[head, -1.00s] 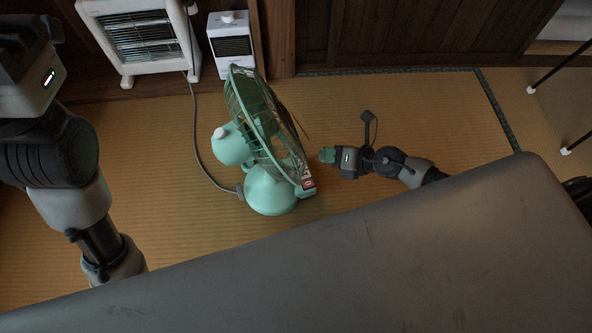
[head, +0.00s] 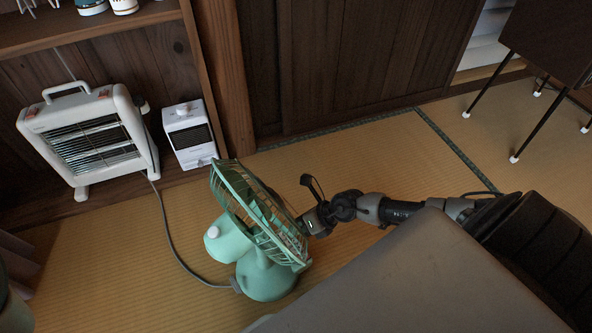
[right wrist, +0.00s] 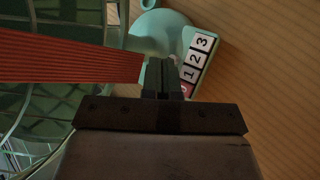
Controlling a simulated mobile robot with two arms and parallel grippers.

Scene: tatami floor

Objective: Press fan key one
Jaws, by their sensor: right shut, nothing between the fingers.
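The mint-green fan (head: 262,275) stands upright on the tatami, its cage tilted. In the right wrist view its key strip shows white keys marked 1, 2 and 3 and a red key (right wrist: 186,88) partly hidden by my gripper. Fan key one (right wrist: 190,73) is just right of my fingertips. My right gripper (right wrist: 163,76) is shut and empty, beside the strip at the height of key one; whether it touches cannot be told. In the head view my right gripper (head: 304,226) is at the fan's front, partly hidden. My left gripper is not in view.
A white heater (head: 88,140) and a small white appliance (head: 190,134) stand behind the fan. A cord (head: 172,240) runs along the floor. A red ribbed strip (right wrist: 70,57) crosses the wrist view's left side.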

